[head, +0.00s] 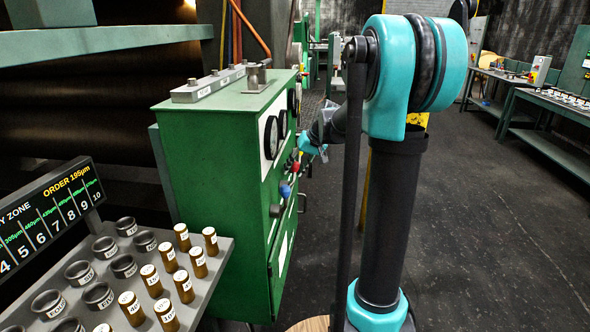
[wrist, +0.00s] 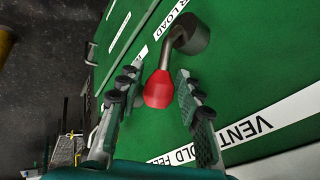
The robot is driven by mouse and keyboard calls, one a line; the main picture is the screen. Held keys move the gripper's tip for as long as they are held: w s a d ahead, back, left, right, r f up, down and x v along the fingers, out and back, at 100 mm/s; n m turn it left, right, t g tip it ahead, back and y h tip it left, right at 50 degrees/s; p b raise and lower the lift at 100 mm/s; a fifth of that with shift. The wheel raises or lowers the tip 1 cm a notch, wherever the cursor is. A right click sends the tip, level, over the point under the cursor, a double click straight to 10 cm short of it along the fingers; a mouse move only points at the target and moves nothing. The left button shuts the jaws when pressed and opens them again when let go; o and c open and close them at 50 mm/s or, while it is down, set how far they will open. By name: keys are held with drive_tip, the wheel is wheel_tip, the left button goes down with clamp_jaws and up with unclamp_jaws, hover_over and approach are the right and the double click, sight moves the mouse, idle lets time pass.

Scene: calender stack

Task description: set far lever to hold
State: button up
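In the wrist view, a lever with a red knob (wrist: 158,91) and a bent grey shaft (wrist: 176,38) rises from a dark round hub (wrist: 192,36) on a green panel. My gripper (wrist: 159,78) is open, with one finger on each side of the red knob. Gaps show on both sides, so it does not look gripped. In the head view, my gripper (head: 306,151) is at the front of the green cabinet (head: 209,153), beyond a blue-knobbed lever (head: 285,190). White strips on the panel read "VENT", "LOAD" and, partly covered by a finger, what looks like "HOLD FEED".
In the head view, round gauges (head: 271,138) sit on the cabinet front above the levers. A sloped tray (head: 213,281) with labelled brass cylinders and dark cups stands at lower left, beside an order display (head: 50,216). The floor (head: 490,220) to the right is clear.

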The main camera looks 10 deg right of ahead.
sight(293, 170)
drive_tip(key=shift+c, duration=0.5)
clamp_jaws()
drive_tip(key=shift+s+r, duration=0.1)
drive_tip(key=shift+s, duration=0.05)
drive_tip(key=t, duration=0.1)
drive_tip(key=s+t, duration=0.1)
drive_tip(key=r+n+t, duration=0.1)
drive_tip(key=shift+s+a+h, duration=0.3)
drive_tip(key=shift+s+h, duration=0.05)
drive_tip(key=shift+h, duration=0.05)
drive_tip(key=shift+s+a+r+n+t+h, duration=0.15)
drive_tip(key=shift+s+t, duration=0.2)
drive_tip(key=shift+t, duration=0.35)
drive_tip(key=shift+s+a+n+t+h, duration=0.1)
drive_tip(key=shift+s+n+t, duration=0.2)
drive_tip(key=shift+t, duration=0.4)
drive_tip(key=shift+s+a+r+n+t+h, duration=0.1)
drive_tip(key=shift+s+t, duration=0.3)
drive_tip(key=shift+t, duration=0.3)
drive_tip(key=shift+o, duration=0.5)
unclamp_jaws()
